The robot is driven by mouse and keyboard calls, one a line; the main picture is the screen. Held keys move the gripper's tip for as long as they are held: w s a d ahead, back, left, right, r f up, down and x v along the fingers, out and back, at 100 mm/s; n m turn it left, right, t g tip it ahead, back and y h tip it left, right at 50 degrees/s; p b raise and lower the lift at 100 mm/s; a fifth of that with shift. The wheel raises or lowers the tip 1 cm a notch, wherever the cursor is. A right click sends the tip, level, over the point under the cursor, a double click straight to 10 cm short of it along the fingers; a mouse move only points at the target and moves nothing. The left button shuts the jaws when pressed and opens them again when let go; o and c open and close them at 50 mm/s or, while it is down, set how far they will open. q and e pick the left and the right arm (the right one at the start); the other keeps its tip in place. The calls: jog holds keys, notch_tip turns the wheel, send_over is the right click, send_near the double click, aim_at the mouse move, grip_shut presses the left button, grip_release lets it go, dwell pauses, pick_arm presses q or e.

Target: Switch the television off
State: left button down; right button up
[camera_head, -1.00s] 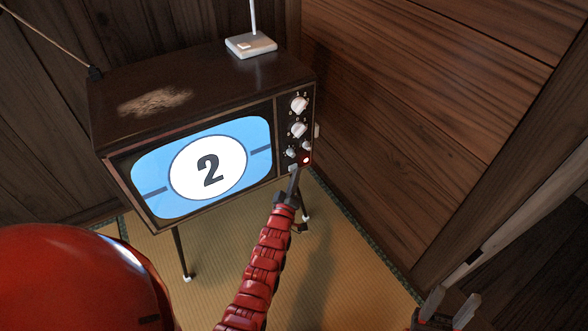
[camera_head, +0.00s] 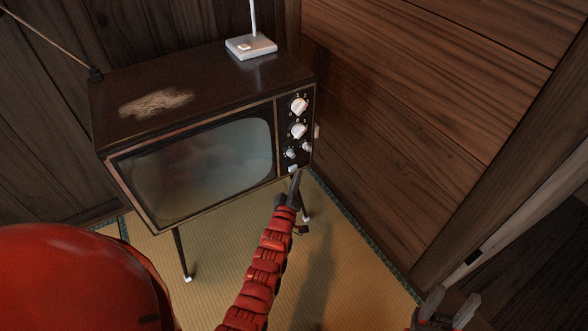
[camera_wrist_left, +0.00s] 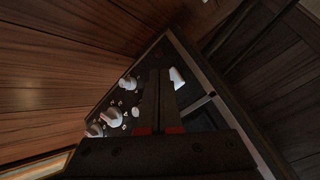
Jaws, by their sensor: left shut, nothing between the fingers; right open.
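The television (camera_head: 215,85) is a dark wooden set on thin legs, and its screen (camera_head: 200,160) is dark grey and blank. Its control panel at the right has two large white dials (camera_head: 299,106) and smaller knobs, with no red light showing. A white button (camera_head: 292,169) sits at the panel's bottom; it also shows in the left wrist view (camera_wrist_left: 176,77). My left gripper (camera_head: 297,174) is shut and empty, its tips right by this button; I cannot tell whether they touch. The fingers (camera_wrist_left: 158,82) point at the panel. My right gripper (camera_head: 450,306) is open and empty at lower right.
A white antenna base (camera_head: 251,46) stands on top of the television. A wooden wall (camera_head: 400,80) is close on the television's right. Tatami floor (camera_head: 345,270) lies clear between the set and my right gripper.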

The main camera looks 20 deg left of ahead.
pick_arm(q)
jog(key=shift+s+d, duration=0.1)
jog(key=shift+s, duration=0.05)
jog(key=s+d+p, duration=0.1)
jog(key=s+d, duration=0.1)
jog(key=s+d+p, duration=0.1)
jog(key=d, duration=0.1)
jog(key=shift+s+d, duration=0.35)
dwell(0.6)
